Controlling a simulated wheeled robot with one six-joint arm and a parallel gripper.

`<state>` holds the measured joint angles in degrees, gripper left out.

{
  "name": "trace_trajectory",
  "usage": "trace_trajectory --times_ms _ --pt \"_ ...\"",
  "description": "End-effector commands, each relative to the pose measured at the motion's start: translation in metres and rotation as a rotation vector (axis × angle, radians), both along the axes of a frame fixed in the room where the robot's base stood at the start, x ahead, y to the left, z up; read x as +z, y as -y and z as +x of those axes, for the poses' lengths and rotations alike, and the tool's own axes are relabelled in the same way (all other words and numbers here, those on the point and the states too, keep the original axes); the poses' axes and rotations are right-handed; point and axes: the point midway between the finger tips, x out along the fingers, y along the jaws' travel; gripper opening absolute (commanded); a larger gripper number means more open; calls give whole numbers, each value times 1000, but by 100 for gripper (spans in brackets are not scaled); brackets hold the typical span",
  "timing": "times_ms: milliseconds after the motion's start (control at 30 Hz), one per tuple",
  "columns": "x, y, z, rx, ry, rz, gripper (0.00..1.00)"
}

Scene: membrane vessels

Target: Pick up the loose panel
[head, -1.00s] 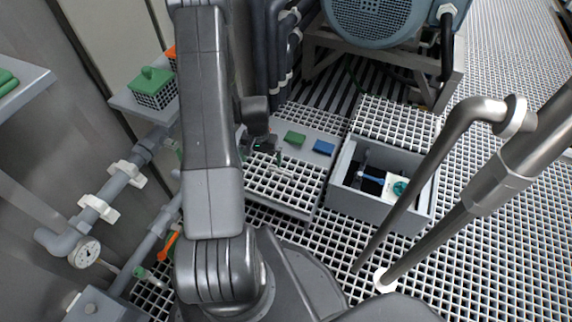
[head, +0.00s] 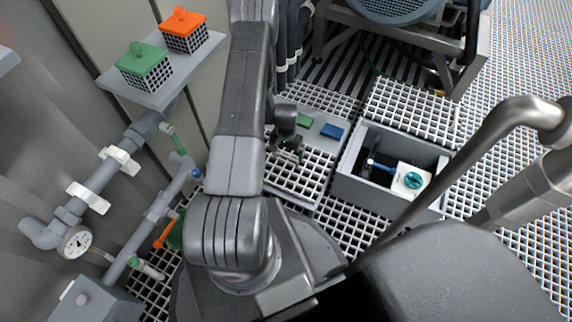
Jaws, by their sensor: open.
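A white grid panel (head: 303,176) with a grey edge lies slightly raised on the floor in the middle of the head view, left of an open grey box. It looks like the loose panel, though a similar grid panel (head: 412,107) lies behind the box. My gripper (head: 289,150) is open over the back left part of the nearer panel. The fingers are small and dark, and I cannot tell whether they touch it. My arm hides the panel's left side.
The open grey box (head: 385,197) holds a blue-handled valve and a white block with a teal knob. A green block (head: 304,121) and blue block (head: 332,131) sit behind the panel. Pipes (head: 95,180) run along the left; thick metal pipes (head: 490,140) cross at right.

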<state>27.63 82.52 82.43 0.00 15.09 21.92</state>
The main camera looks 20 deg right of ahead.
Motion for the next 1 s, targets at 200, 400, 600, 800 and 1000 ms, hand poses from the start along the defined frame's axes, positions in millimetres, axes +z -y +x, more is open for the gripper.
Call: trace_trajectory --times_ms 200,400,600,800,1000 --pt "-16 0 2 1 0 0 100" --pt "-47 0 5 1 1 -1 100" --pt "-55 0 6 1 2 -2 100" --pt "-54 0 5 1 2 -2 84" --pt "-54 0 5 1 1 -3 45"
